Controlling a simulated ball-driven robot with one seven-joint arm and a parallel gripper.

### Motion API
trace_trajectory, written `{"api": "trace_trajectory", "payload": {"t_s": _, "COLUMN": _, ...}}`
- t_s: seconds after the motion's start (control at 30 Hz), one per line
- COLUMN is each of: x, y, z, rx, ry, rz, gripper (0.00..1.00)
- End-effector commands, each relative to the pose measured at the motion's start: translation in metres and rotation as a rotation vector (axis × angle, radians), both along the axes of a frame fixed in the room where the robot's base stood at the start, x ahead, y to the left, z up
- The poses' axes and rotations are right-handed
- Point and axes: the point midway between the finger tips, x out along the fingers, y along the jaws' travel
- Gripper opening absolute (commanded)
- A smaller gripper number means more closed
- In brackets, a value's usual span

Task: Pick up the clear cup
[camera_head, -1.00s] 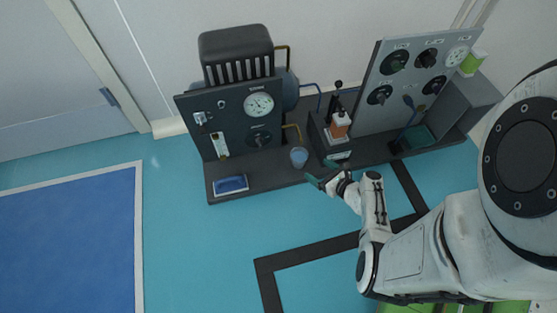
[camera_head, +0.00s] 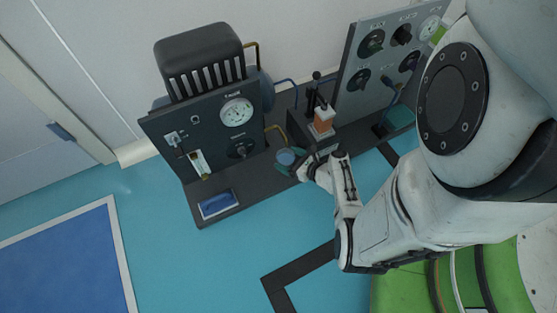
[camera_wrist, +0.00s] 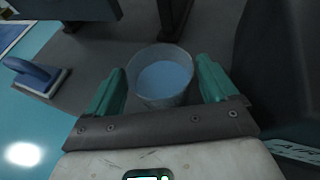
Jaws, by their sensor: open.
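The clear cup (camera_wrist: 161,76) stands upright on the dark bench in the wrist view, with a bluish inside. It sits between and just ahead of the two green fingers of my gripper (camera_wrist: 161,92). The fingers are apart, one on each side, and I cannot tell whether either touches it. In the head view the cup (camera_head: 286,157) shows small near the bench's front edge, with my gripper (camera_head: 290,163) right at it. The cup's lower part is partly hidden.
A dark gauge panel (camera_head: 215,130) stands behind the cup. A grey dial panel (camera_head: 370,60) is farther right. Teal floor (camera_head: 200,265) lies in front.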

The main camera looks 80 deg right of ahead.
Motion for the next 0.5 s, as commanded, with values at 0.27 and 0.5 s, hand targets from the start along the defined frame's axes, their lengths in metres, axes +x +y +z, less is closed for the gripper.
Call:
{"api": "trace_trajectory", "payload": {"t_s": 0.27, "x": 0.0000, "y": 0.0002, "z": -0.0002, "rx": 0.000, "ry": 0.000, "rz": 0.001, "gripper": 0.82}}
{"api": "trace_trajectory", "payload": {"t_s": 0.5, "x": 0.0001, "y": 0.0002, "z": -0.0002, "rx": 0.000, "ry": 0.000, "rz": 0.001, "gripper": 0.59}}
